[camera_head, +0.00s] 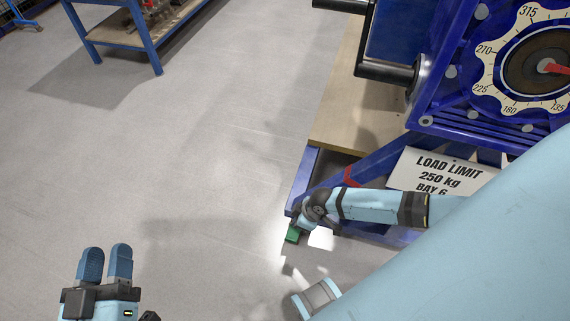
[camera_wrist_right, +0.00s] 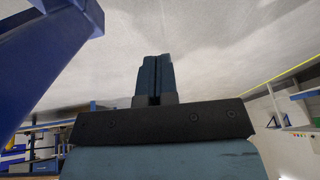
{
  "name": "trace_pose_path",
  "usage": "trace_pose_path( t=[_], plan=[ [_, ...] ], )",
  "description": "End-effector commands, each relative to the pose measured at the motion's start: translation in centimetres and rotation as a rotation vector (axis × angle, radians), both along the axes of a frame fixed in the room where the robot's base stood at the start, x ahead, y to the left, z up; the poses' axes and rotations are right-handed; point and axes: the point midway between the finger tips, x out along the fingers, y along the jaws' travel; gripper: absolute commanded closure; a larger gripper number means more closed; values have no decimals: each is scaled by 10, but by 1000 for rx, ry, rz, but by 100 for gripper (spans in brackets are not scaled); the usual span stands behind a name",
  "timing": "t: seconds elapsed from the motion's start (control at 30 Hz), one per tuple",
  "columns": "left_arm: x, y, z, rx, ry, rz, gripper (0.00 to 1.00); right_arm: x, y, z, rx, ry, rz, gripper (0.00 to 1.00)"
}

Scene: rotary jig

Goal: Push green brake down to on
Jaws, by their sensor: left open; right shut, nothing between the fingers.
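The green brake (camera_head: 293,235) shows as a small green patch low at the near left corner of the blue jig frame (camera_head: 302,185), close to the floor. My right forearm and wrist lie over this corner, and the dark wrist end sits just above the green patch. I cannot tell whether they touch. My right gripper (camera_wrist_right: 156,72) is shut and empty in the right wrist view, with its fingers together; the brake does not show there. My left gripper (camera_head: 106,262) is open and empty over bare floor at the lower left, well away from the jig.
A dial (camera_head: 540,66) with a red pointer is on the jig at upper right, and a black crank handle (camera_head: 385,74) juts out left. A load-limit sign (camera_head: 440,172) hangs behind my right arm. A blue bench (camera_head: 130,38) stands far left. The floor between is clear.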

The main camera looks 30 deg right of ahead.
Motion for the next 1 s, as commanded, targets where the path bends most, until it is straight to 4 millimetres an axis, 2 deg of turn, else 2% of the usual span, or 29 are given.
trace_pose_path(
  t=[0.03,0.13,0.27,0.37,0.7,0.8,1.0],
  plan=[
    [-1,-1,-7,-8,-10,-4,57,5,-15,-17,-26,23,1,100],
    [-2,-2,-4,-19,-25,-8,57,7,-30,-26,-51,54,0,100],
    [-3,-3,0,-36,-49,-17,57,9,-31,-38,-55,64,-2,100],
    [-4,-6,5,-59,-81,-29,57,12,-26,-53,-54,62,-1,100],
    [0,-10,-49,12,70,-73,57,23,-7,-123,-53,61,-1,100],
    [0,-11,-62,33,110,-86,57,20,-5,-139,-54,62,0,100],
    [-1,-13,-76,58,159,-104,57,17,-1,-156,-54,61,0,100]
  ],
)
